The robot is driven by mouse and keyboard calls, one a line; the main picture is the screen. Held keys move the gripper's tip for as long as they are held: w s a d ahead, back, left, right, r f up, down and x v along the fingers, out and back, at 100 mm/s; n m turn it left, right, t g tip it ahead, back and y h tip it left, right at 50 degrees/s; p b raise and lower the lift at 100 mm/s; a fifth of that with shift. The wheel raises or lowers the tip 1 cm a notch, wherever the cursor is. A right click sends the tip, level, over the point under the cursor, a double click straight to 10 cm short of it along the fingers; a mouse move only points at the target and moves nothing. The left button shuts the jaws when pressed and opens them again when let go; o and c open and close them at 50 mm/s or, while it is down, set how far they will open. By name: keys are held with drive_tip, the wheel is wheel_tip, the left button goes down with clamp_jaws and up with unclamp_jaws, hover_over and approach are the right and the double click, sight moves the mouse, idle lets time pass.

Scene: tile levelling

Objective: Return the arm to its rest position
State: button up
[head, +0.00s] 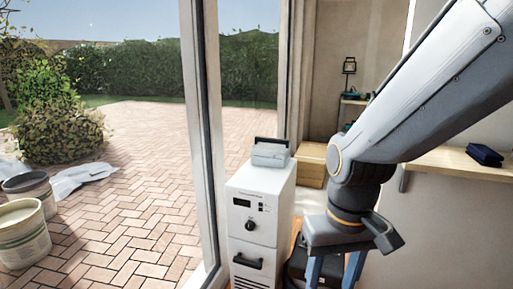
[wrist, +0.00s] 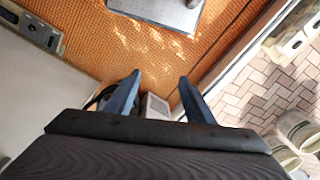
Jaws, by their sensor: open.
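My arm reaches in from the upper right of the head view and bends down at a grey joint. My gripper (head: 335,270) hangs below it with its blue fingers apart, and their tips are cut off by the bottom edge. In the wrist view my gripper (wrist: 160,85) shows two blue fingers spread apart. Nothing is held between them. A small grey-white object (wrist: 157,106) shows beyond the gap, partly hidden by my gripper, and I cannot tell what it is.
A white cabinet (head: 258,225) with a grey case (head: 270,153) on top stands left of my gripper, beside the glass door frame (head: 205,150). A wooden shelf (head: 455,163) is at right. Orange flooring (wrist: 110,50) bears a metal plate (wrist: 165,10). Buckets (head: 22,240) stand on outdoor paving.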

drive_tip(key=d+r+m+p, duration=0.1)
drive_tip(key=d+r+p, duration=0.4)
drive_tip(key=p, duration=0.4)
drive_tip(key=shift+s+d+m, duration=0.25)
drive_tip(key=shift+m, duration=0.05)
